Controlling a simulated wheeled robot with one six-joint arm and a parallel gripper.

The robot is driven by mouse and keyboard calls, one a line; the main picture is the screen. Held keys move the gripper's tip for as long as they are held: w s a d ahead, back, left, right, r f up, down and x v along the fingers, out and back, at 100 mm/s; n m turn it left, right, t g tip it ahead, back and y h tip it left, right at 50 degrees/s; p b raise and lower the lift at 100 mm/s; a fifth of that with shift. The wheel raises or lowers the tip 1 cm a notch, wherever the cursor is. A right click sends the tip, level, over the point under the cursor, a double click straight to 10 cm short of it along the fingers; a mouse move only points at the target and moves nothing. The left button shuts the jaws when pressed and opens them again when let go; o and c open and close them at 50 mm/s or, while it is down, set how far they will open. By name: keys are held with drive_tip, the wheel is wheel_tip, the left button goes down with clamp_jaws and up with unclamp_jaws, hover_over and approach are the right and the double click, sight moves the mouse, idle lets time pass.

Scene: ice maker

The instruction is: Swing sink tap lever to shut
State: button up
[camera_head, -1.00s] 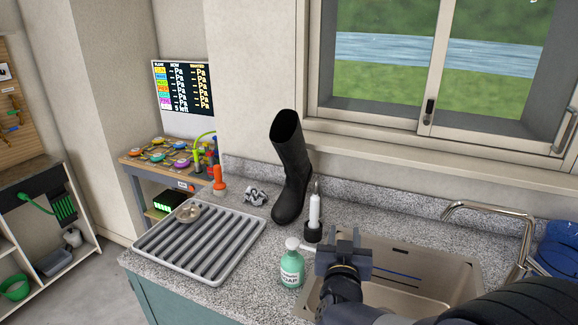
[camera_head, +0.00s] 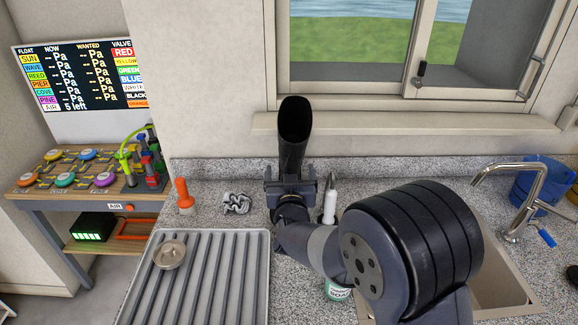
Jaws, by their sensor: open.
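The sink tap (camera_head: 527,195) is a curved metal spout at the right, behind the sink (camera_head: 500,285). My gripper (camera_head: 291,183) is open, in front of the black boot, far to the left of the tap. I cannot tell if it touches the boot. My arm hides much of the sink.
A black boot (camera_head: 294,130) stands by the wall. A white-topped bottle (camera_head: 330,203) and a soap bottle (camera_head: 338,290) are near my arm. A ribbed drain tray (camera_head: 255,290) lies left. A blue bucket (camera_head: 548,180) stands behind the tap.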

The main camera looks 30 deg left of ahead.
sight(292, 169)
drive_tip(key=x, duration=0.1)
drive_tip(key=p+x, duration=0.1)
drive_tip(key=x, duration=0.1)
drive_tip(key=shift+w+d+r, duration=0.2)
drive_tip(key=shift+w+r, duration=0.05)
drive_tip(key=shift+w, duration=0.2)
drive_tip(key=shift+w+a+f+p, duration=0.1)
drive_tip(key=shift+w+a+p, duration=0.1)
drive_tip(key=shift+p, duration=0.1)
drive_tip(key=c, duration=1.7)
drive_tip(key=shift+r, duration=0.25)
